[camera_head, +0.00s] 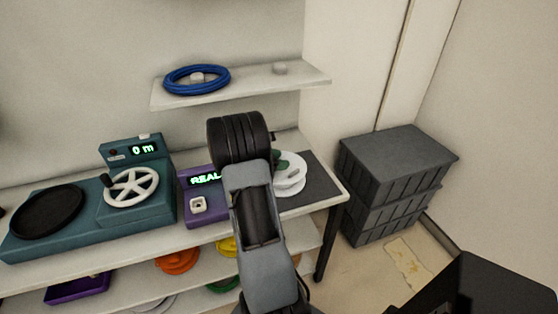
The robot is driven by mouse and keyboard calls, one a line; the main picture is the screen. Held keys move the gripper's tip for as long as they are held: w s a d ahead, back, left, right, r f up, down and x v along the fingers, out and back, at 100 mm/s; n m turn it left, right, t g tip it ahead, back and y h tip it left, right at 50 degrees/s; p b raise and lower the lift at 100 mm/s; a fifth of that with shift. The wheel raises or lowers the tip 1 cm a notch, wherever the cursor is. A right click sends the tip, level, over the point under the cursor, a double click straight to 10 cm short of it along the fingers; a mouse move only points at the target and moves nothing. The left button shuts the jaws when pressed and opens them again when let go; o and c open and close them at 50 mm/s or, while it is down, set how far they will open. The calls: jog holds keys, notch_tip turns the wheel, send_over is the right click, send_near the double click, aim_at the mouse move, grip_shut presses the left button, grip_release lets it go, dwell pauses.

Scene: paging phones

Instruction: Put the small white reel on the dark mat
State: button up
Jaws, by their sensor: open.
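A white, disc-shaped thing (291,184), which looks like the white reel, sits on the dark mat (318,182) at the right end of the table. It has round white flanges and some dark green at its upper left. My arm crosses in front and hides its left side and the left part of the mat. I cannot tell whether anything touches the reel. My gripper does not show; only my arm's links are visible.
A blue cable coil (197,80) and a small pale knob (280,68) are on the wall shelf. A teal machine with a white handwheel (131,188) and a purple device (199,205) stand left. Coloured coils lie on the lower shelf. Grey crates (393,160) stand right of the table.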

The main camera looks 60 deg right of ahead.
jog(key=shift+r, duration=0.25)
jog(key=v, duration=1.1)
jog(key=s+a+r+m+t+y, duration=0.1)
jog(key=s+a+m+t+y, duration=0.1)
jog(key=a, duration=0.9)
jog(key=s+a+r+m+t+y, duration=0.1)
jog(key=s+a+m+t+y, duration=0.2)
jog(key=a+m+y, duration=0.3)
jog(key=s+a+r+m+t+y, duration=0.1)
jog(key=a+m+t+y, duration=0.3)
jog(key=a, duration=1.2)
jog(key=shift+s+t, duration=0.4)
jog(key=shift+s, duration=0.45)
jog(key=shift+a, duration=0.1)
notch_tip(320, 180, up, 4)
jog(key=p, duration=0.2)
jog(key=shift+f+p, duration=0.2)
jog(key=shift+p, duration=0.1)
